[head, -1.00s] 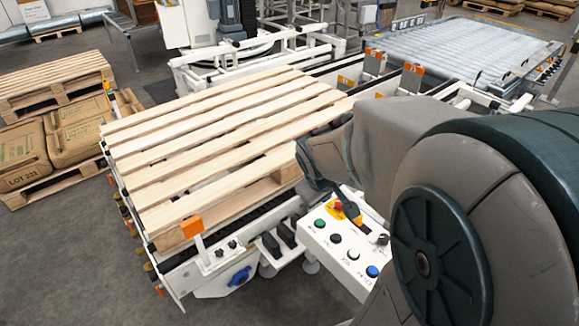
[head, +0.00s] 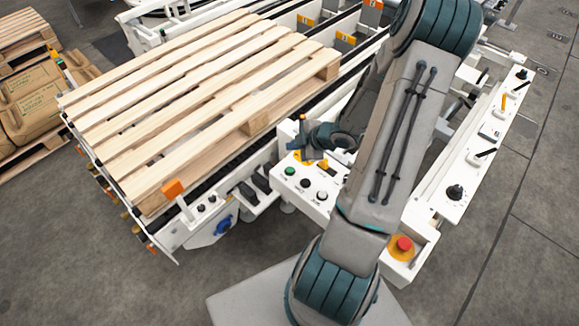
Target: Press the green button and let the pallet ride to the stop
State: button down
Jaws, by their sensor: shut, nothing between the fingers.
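The wooden pallet (head: 190,100) lies flat on the near end of the conveyor, left of my arm. The green button (head: 290,170) is at the left end of the white control box (head: 316,207) beside the conveyor. A black button (head: 305,183) and a white button (head: 322,196) sit in a row with it. My gripper (head: 299,152) is shut and empty, just behind and above the green button. I cannot tell whether it touches the box. My arm hides the right part of the box. I cannot make out which part is the stop.
A long white panel (head: 470,165) with knobs and a red emergency button (head: 404,244) lie to the right. Sacks (head: 38,100) on a pallet stand at the far left. Grey floor is open in front.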

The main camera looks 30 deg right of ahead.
aim_at(293, 170)
jog(key=shift+f, duration=0.15)
notch_tip(293, 170, down, 9)
jog(key=b, duration=0.8)
jog(key=shift+r, duration=0.2)
dwell(1.8)
jog(key=shift+f+b, duration=0.4)
jog(key=shift+b, duration=0.1)
